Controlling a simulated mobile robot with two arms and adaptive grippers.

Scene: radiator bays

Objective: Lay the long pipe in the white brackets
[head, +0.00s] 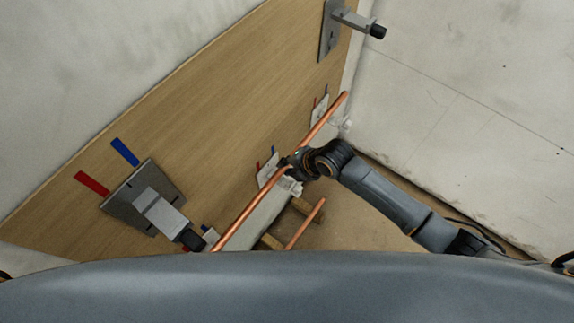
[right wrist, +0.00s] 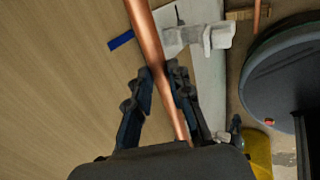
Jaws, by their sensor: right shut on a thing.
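The long copper pipe (head: 245,212) runs diagonally along the lower edge of the wooden board in the head view. My right gripper (head: 288,163) is shut on it near its middle. In the right wrist view the pipe (right wrist: 148,40) passes between the fingers (right wrist: 160,82). Another white bracket (head: 343,124) is near the pipe's far end. I cannot tell whether the pipe touches either. My left gripper is out of view.
Grey metal mounts (head: 146,202) and (head: 335,28) stick out from the board. Red tape (head: 91,183) and blue tape (head: 125,152) mark it. A shorter copper pipe (head: 305,223) lies on wooden blocks (head: 306,208) on the floor. A white wall (head: 470,90) stands at the right.

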